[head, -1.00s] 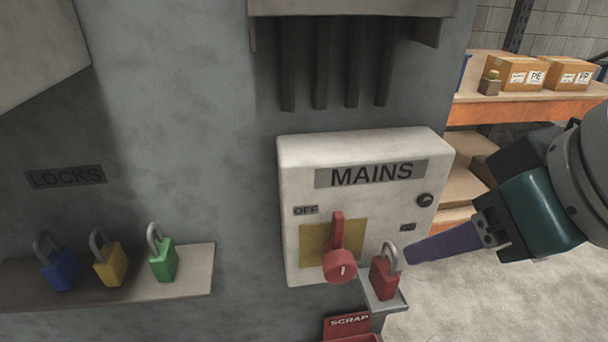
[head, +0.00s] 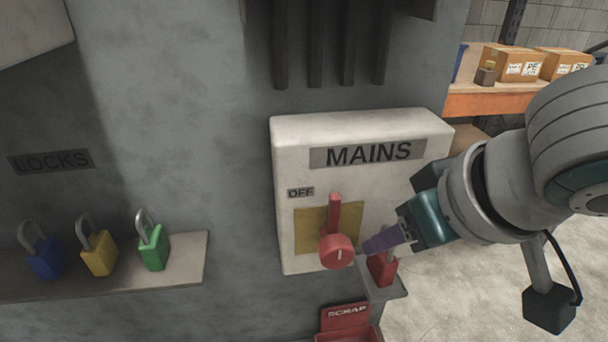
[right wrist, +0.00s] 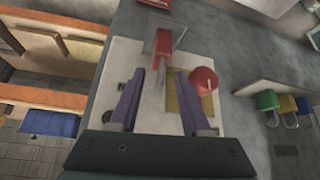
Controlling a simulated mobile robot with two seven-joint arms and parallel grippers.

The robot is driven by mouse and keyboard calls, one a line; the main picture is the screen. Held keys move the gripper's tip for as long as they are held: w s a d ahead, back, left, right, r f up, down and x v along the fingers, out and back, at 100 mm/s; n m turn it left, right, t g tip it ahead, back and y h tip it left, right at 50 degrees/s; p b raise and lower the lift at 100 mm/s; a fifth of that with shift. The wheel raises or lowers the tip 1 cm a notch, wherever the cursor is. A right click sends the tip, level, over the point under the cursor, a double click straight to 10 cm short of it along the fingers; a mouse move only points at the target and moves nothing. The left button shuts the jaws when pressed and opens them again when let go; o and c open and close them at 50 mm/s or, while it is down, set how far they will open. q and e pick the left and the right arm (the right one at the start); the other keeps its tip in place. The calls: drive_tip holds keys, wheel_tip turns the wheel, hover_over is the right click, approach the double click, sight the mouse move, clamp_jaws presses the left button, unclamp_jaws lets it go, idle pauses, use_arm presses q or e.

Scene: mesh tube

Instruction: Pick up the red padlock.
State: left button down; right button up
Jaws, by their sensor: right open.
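The red padlock (head: 382,271) stands on a small grey ledge (head: 392,291) below the right side of the white MAINS box (head: 290,160). My right gripper (head: 381,240) is at the padlock's upper part and partly hides it; its shackle is mostly covered in the head view. In the right wrist view, the red padlock (right wrist: 163,42) shows ahead, with its grey shackle between the two open purple fingers (right wrist: 160,78). I cannot tell whether either finger touches it. My left gripper is in neither view.
A red switch handle (head: 336,250) sticks out of the box just left of my right gripper. A red SCRAP bin (head: 346,311) is below. Blue, yellow and green padlocks (head: 99,252) stand on the LOCKS shelf (head: 185,268). Shelving with boxes (head: 515,62) is behind right.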

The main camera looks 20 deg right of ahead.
drive_tip(key=shift+c, duration=0.4)
clamp_jaws()
idle(0.9)
